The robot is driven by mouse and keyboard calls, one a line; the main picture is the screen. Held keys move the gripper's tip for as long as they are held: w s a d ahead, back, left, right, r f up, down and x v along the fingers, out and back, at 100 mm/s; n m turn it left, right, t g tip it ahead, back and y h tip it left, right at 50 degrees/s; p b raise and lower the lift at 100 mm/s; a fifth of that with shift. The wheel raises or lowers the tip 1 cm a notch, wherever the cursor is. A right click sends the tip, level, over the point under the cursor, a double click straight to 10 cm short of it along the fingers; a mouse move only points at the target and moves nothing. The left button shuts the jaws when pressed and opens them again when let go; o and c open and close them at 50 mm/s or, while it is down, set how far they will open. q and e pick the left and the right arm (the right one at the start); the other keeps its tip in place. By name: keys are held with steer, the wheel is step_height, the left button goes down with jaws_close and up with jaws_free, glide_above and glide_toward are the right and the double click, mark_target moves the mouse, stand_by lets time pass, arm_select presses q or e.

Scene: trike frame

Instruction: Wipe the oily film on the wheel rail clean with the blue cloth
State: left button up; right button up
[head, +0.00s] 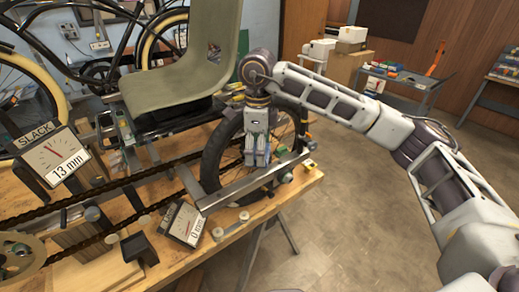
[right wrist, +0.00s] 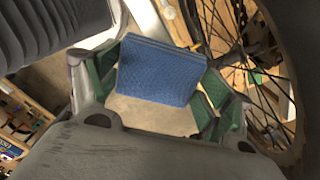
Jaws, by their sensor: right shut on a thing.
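My right gripper (head: 257,163) points down at the wheel rail (head: 232,190), a grey metal bar in front of the black-tyred wheel (head: 214,160). In the right wrist view, the blue cloth (right wrist: 162,72) is a folded pad between the green-padded fingers of my right gripper (right wrist: 160,95), which is shut on it. The cloth cannot be made out in the head view. The fingertips are at or just above the rail; I cannot tell whether the cloth touches it. No oily film can be made out on the rail. My left gripper is not in view.
A slack gauge reading 13 mm (head: 57,158) stands at the left, and another reading 0 mm (head: 185,222) is near the rail's left end. Chains run across the wooden bench (head: 215,250). A grey-green seat (head: 185,60) rises behind. Open floor lies right of the bench.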

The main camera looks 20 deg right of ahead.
steer(key=shift+w+a+r, duration=0.1)
steer(key=shift+w+a, duration=0.1)
steer(key=shift+a, duration=0.45)
